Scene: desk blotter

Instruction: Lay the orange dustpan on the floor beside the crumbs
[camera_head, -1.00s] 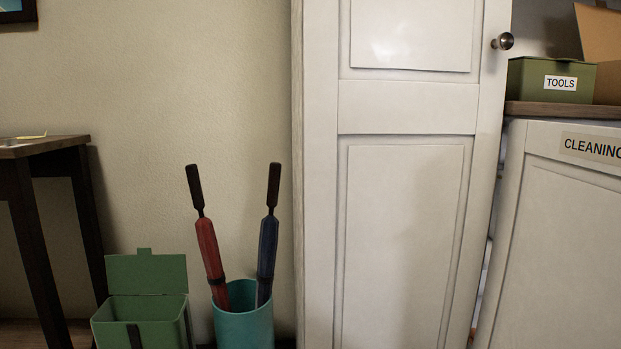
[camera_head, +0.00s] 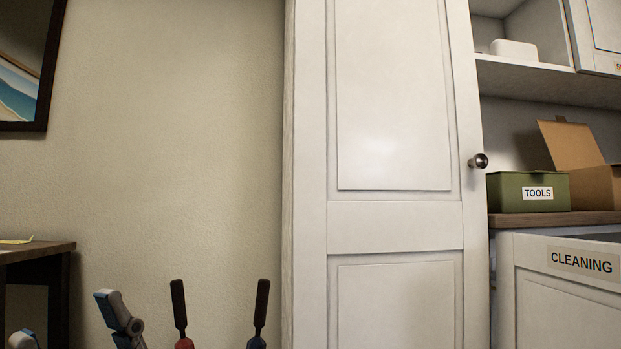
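Neither the orange dustpan nor the crumbs show in the head view, and the floor is out of the picture.
A tall white cabinet (camera_head: 395,228) with a round knob (camera_head: 478,161) is closed. Two umbrella handles (camera_head: 179,305) and a dark table (camera_head: 40,252) are at left.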

